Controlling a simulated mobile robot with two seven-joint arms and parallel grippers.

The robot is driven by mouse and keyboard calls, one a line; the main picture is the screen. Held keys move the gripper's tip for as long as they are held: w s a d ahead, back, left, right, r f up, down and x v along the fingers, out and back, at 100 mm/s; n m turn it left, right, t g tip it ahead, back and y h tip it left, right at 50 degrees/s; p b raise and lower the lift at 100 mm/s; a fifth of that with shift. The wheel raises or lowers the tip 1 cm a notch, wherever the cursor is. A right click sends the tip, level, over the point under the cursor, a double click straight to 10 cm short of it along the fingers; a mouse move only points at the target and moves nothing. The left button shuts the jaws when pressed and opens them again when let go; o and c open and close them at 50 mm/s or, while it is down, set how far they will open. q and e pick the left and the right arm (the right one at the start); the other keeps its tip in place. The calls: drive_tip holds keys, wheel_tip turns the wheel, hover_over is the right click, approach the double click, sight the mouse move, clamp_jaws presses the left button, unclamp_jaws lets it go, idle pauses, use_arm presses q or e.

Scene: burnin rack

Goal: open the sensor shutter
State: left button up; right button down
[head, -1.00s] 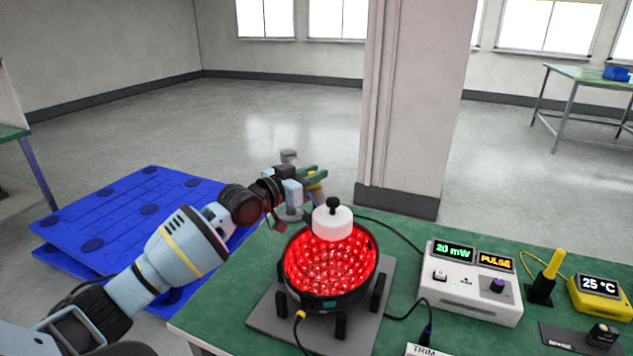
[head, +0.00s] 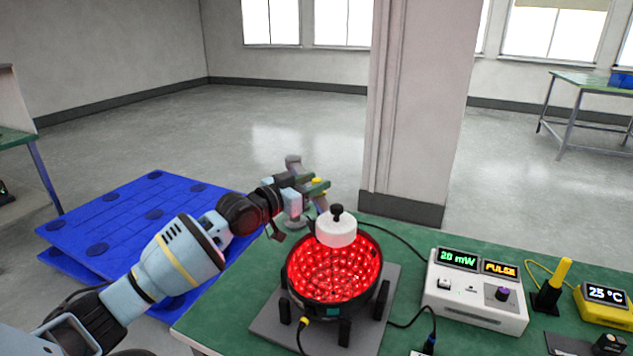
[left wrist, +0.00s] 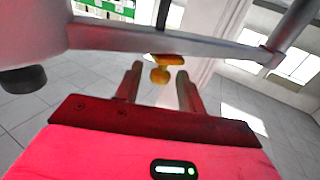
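My left gripper (head: 318,184) is at the back left edge of the green bench, beside a grey post-like stand with a round foot (head: 294,219). A small yellow knob (head: 317,181) shows between its fingers, and I take it for the shutter's handle. In the left wrist view, the two fingers (left wrist: 160,78) are apart, one on each side of the orange-yellow knob (left wrist: 160,73), with gaps visible on both sides. A grey bar (left wrist: 190,42) crosses just beyond the fingers. The shutter plate itself is not clear. My right gripper is not in view.
A round black housing with glowing red lights (head: 335,292) and a white cap (head: 336,229) stands close right of the gripper. A power box (head: 475,296), a yellow temperature meter (head: 603,311) and cables lie further right. A blue pallet (head: 120,225) is on the floor left.

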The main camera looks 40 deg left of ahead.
use_arm(q)
drive_tip(key=s+a, duration=0.1)
drive_tip(key=s, duration=0.5)
drive_tip(key=shift+s, duration=0.2)
drive_tip(key=shift+a, duration=0.1)
idle(0.4)
